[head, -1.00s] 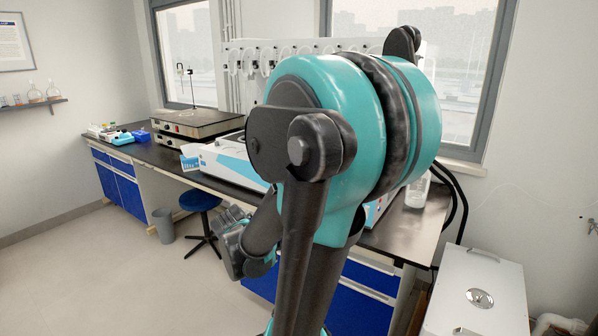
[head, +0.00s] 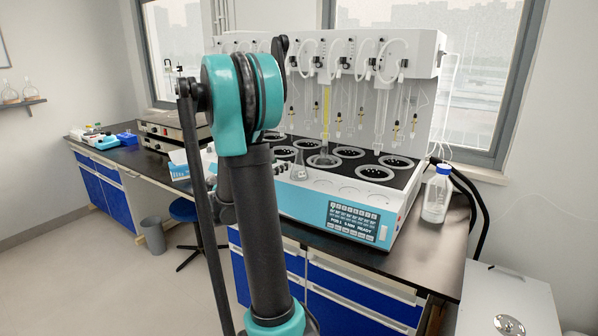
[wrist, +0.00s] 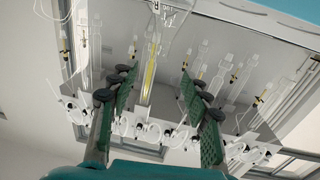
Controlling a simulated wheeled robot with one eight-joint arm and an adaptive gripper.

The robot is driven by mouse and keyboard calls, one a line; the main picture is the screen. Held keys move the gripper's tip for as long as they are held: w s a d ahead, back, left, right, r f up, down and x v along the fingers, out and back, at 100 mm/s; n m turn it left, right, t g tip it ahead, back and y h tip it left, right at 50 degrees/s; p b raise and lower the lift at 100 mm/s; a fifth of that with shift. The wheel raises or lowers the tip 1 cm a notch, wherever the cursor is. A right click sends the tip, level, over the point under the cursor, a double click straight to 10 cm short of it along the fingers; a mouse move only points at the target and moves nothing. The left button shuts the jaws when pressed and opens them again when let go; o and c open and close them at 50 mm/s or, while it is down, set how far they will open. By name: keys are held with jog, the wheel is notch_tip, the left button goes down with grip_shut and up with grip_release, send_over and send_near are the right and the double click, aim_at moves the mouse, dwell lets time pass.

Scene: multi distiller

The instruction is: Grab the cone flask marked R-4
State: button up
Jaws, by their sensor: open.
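A clear cone flask (head: 300,169) stands near the front left of the distiller (head: 340,210), just right of my arm in the head view. No R-4 mark is readable on it. Another glass vessel (head: 325,158) sits below the yellow-filled tube, its shape unclear. My gripper (wrist: 158,76) shows in the wrist view, with its green-padded fingers spread and nothing held between them. Distiller glassware and the yellow tube (wrist: 149,80) appear beyond the fingers.
A bottle with a blue cap (head: 437,195) stands on the bench right of the distiller. Tubes and glassware hang above the ringed wells. A white box (head: 505,305) stands at the lower right. A blue stool (head: 184,209) and a bin (head: 152,235) are at the left.

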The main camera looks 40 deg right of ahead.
aim_at(297, 155)
jog(key=x, duration=1.2)
jog(key=shift+w+d, duration=0.25)
jog(key=shift+w, duration=0.05)
jog(key=shift+c, duration=0.5)
grip_shut()
